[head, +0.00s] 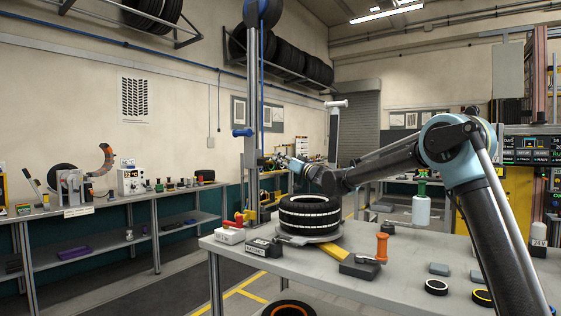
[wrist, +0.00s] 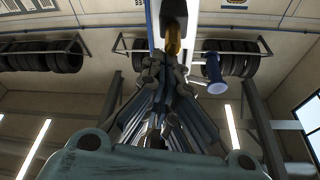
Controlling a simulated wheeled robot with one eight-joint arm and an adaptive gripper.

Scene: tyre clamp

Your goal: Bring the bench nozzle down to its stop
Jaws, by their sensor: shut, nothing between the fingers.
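A tall grey upright (head: 252,110) stands behind the bench, with a blue reel at its top, a blue hose and a blue handle (head: 242,132) on its side. I cannot clearly make out the bench nozzle in the head view. My gripper (head: 278,160) is at the upright's right, above the black tyre (head: 310,215), and partly blends into the background. In the wrist view my gripper (wrist: 172,65) is shut and empty. Its fingertips are close to a gold-coloured part (wrist: 174,38) on the upright; I cannot tell whether they touch. A blue handle (wrist: 215,72) shows just right of them.
A white-topped post (head: 336,125) stands behind the tyre. Open air surrounds my forearm above the bench.

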